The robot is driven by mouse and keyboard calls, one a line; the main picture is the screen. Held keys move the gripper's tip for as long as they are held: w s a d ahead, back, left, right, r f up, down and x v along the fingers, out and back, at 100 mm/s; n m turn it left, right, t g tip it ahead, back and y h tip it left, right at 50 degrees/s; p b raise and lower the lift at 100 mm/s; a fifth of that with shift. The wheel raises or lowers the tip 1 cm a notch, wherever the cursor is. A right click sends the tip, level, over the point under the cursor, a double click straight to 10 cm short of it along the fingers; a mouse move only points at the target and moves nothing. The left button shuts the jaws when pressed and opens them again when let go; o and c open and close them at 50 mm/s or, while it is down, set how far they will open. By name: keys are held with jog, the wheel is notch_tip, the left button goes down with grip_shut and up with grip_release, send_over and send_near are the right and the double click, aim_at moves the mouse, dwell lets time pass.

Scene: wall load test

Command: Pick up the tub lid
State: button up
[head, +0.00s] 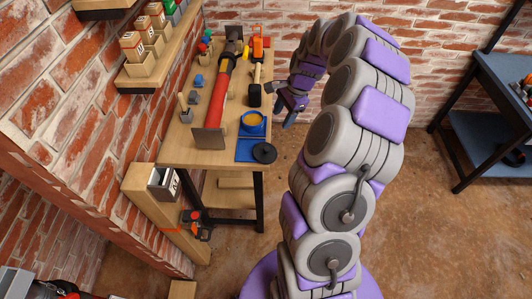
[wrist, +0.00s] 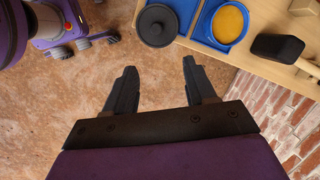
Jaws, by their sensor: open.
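The tub lid (head: 264,153) is a round black disc with a raised middle. It lies flat at the front right corner of the wooden workbench (head: 190,155), partly over a blue mat or tray (head: 245,149). In the wrist view the lid (wrist: 157,26) is at the top, with part of it reaching the bench edge. The blue tub (head: 252,129) with yellow-orange contents stands just behind the lid. My gripper (head: 287,116) is in the air right of the bench. In the wrist view my gripper (wrist: 156,88) is open and empty, with bare floor between its fingers.
The brick wall and shelf (head: 150,75) bound the left side. A blue-topped table (head: 500,85) stands at the right. Floor between is clear.

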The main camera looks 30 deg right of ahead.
jog(key=b, duration=0.3)
send_over(267, 149)
jog(key=d, duration=0.2)
notch_tip(267, 149, down, 11)
jog(key=shift+s+f, duration=0.15)
jog(key=shift+f, duration=0.05)
jog(key=x, duration=0.3)
jog(key=b+x, duration=0.1)
jog(key=x, duration=0.1)
jog(key=shift+s+a, duration=0.3)
jog(key=shift+a, duration=0.05)
grip_shut()
